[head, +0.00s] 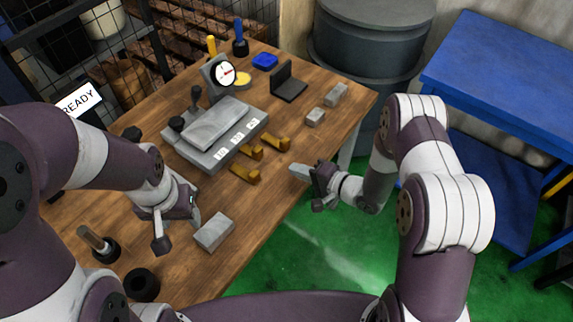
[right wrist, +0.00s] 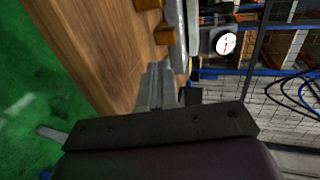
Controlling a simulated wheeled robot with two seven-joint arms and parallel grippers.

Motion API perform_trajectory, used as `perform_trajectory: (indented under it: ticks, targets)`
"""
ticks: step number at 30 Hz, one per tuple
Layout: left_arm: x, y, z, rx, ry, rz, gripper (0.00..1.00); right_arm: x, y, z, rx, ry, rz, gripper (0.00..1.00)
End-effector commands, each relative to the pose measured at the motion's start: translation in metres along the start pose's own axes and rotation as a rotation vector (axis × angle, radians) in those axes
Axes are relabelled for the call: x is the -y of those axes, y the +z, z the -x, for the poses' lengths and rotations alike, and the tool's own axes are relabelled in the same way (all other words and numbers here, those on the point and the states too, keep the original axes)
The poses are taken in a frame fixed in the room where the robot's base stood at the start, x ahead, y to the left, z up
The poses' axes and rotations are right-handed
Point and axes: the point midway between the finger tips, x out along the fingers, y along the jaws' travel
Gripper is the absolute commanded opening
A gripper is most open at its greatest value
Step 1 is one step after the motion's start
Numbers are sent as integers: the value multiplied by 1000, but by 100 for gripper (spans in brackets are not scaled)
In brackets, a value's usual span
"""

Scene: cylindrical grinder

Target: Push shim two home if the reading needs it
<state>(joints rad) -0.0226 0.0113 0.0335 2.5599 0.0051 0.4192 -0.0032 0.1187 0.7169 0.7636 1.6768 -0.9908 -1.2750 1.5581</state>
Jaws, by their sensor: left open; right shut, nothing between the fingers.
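A grey fixture block (head: 222,135) with white labels stands on the wooden table. Three brass shims stick out along its front side: a near one (head: 245,174), a middle one (head: 251,153) and a far one (head: 276,142). The middle one appears deepest in. The label numbers are too small to read. The dial gauge (head: 224,74) stands behind the block; it also shows in the right wrist view (right wrist: 226,43). My right gripper (head: 298,172) is shut and empty at the table's front edge, apart from the shims. My left gripper (head: 180,224) is open above the table's near part.
A loose grey block (head: 214,232) lies beside my left gripper. Two small grey blocks (head: 315,117) and a dark angle plate (head: 289,83) sit at the far right. A black ring (head: 142,284) lies near the front. A sign (head: 78,100) reads READY.

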Motion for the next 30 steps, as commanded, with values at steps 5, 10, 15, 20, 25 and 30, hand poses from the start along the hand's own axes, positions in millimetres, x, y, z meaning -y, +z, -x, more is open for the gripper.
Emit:
perform_trajectory:
  ticks: [5,10,15,20,25,30]
  targets:
    - [0,0,-1,-1,0,0,55,0,0,23,-2,0,-2,0]
    - [0,0,-1,-1,0,0,55,0,0,29,0,0,-1,0]
    - [0,0,-1,-1,0,0,55,0,0,29,1,0,-1,0]
    - [0,0,-1,0,0,0,55,0,0,29,0,0,-1,0]
    - [0,0,-1,0,0,0,55,0,0,29,0,1,12,0]
    - [0,0,-1,0,0,0,55,-62,-6,44,-22,320,290,0]
